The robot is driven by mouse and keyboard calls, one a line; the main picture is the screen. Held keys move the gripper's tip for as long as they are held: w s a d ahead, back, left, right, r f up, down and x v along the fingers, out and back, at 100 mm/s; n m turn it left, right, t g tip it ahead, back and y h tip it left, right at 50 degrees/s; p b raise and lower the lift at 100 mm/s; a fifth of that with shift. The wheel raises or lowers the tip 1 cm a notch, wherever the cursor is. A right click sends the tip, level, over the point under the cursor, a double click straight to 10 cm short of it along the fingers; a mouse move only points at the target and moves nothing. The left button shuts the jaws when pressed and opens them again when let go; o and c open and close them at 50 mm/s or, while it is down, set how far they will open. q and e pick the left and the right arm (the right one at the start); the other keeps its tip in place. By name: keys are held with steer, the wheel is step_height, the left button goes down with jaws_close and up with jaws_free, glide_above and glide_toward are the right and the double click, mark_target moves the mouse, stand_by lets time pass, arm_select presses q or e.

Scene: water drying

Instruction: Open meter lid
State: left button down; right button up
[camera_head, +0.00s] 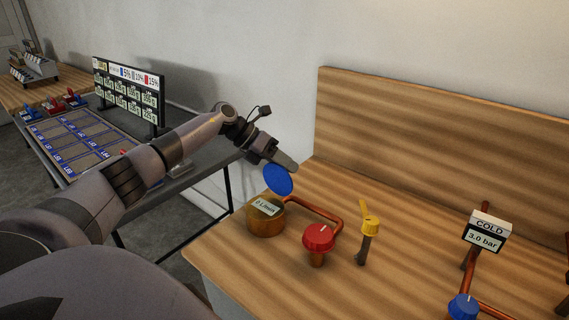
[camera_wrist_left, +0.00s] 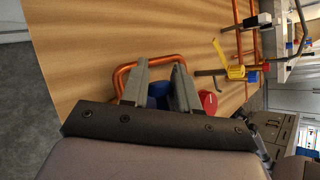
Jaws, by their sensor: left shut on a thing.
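The meter (camera_head: 266,218) is a round brass body with a "0 L/min" style label, standing near the left front edge of the wooden counter. Its blue round lid (camera_head: 278,180) is raised and tilted above the meter, leaving the label uncovered. My left gripper (camera_head: 287,165) is at the lid's upper edge and is shut on it. In the left wrist view the blue lid (camera_wrist_left: 158,90) shows between the two fingers, partly hidden by them. My right gripper is in neither view.
A red knob (camera_head: 319,237) stands close right of the meter on a copper pipe (camera_head: 315,210). A yellow valve (camera_head: 369,222) stands further right, then a COLD gauge (camera_head: 487,230) and a blue knob (camera_head: 463,306). A grey table (camera_head: 190,185) with a labelled board stands left.

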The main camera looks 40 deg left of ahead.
arm_select(q)
steer(key=shift+s+f, duration=0.1)
steer(key=shift+f, duration=0.4)
steer(key=c, duration=1)
jaws_free()
steer(key=shift+o, duration=0.3)
steer(key=shift+r, duration=0.15)
steer(key=b+v, duration=0.1)
steer(key=v, duration=0.6)
